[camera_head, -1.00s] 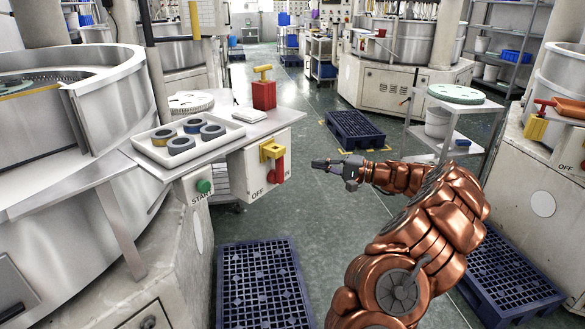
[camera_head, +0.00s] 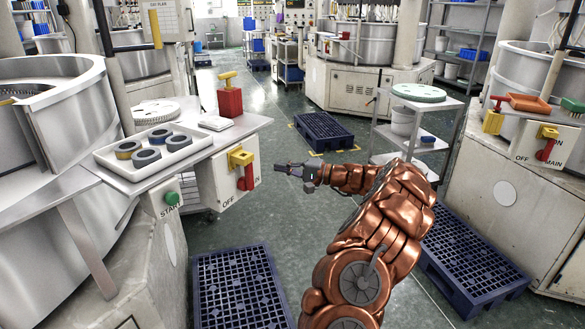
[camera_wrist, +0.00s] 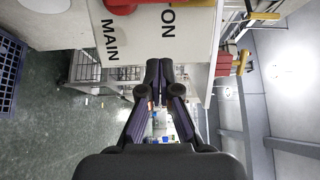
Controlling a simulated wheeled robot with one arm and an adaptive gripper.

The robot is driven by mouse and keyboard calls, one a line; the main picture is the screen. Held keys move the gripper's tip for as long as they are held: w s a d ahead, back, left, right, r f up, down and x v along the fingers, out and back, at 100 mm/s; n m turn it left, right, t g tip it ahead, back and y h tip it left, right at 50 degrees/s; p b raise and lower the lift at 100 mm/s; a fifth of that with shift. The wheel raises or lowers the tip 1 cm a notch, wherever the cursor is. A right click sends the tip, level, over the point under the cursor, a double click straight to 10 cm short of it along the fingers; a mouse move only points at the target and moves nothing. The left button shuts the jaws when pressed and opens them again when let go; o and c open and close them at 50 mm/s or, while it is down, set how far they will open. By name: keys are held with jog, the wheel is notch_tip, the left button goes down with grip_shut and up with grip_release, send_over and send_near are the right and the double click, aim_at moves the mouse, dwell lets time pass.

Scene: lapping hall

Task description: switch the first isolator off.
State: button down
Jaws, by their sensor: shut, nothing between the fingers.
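The nearer isolator is a white box (camera_head: 215,180) under the left steel bench, with a red handle (camera_head: 247,180) and a yellow bracket (camera_head: 240,158). The handle hangs roughly downward; "OFF" is printed at its lower left. In the wrist view, the white panel (camera_wrist: 190,40) reads "MAIN" and "ON", with part of the red handle (camera_wrist: 120,8) cut off at the top edge. My gripper (camera_head: 280,169) is just right of the handle, apart from it in the picture. In the wrist view its fingers (camera_wrist: 160,65) are together and empty.
A second isolator with a red handle (camera_head: 546,149) is on the right machine. A tray of rings (camera_head: 190,163) and a red container (camera_head: 230,102) stand on the left bench. Blue pallets (camera_head: 240,285) lie on the floor at left and right. The aisle between is open.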

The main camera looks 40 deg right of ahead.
aim_at(245, 176)
jog(key=w+a+p, duration=0.1)
jog(key=w+a, duration=0.1)
jog(key=a, duration=0.4)
jog(key=shift+w, duration=0.3)
